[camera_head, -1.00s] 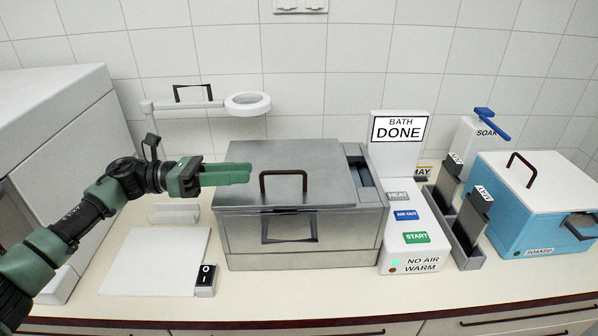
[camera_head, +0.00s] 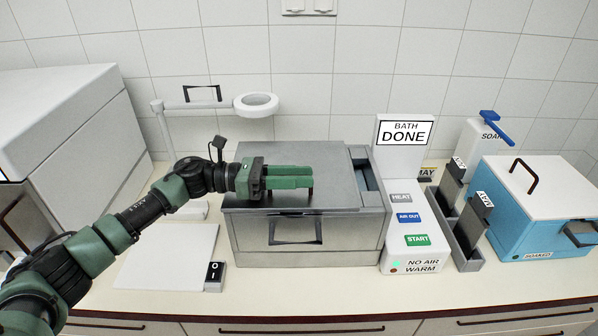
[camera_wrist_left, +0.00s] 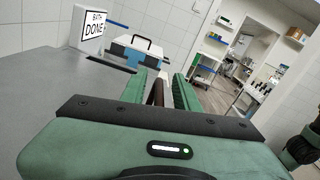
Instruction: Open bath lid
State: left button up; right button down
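The metal bath (camera_head: 345,246) stands on the counter with its flat grey lid (camera_head: 334,190) down and level. The lid fills the left side of the wrist view (camera_wrist_left: 50,95). My left gripper (camera_head: 308,178) lies over the lid and hides most of the dark handle in the head view. In the left wrist view the brown handle (camera_wrist_left: 156,92) stands between the two green fingers, with narrow gaps beside it, so the gripper looks open around it. My right gripper is not in view.
The control panel (camera_head: 417,240) and a sign reading "BATH DONE" (camera_head: 402,131) stand right of the bath. A blue box (camera_head: 542,232) with a white lid is farther right. A white ring stand (camera_head: 256,105) is behind my arm, and a white plate (camera_head: 170,255) lies at left.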

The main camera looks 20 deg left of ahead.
pick_arm(q)
jog(key=shift+w, duration=0.1)
grip_shut()
jog(key=shift+f, duration=0.1)
dwell(1.3)
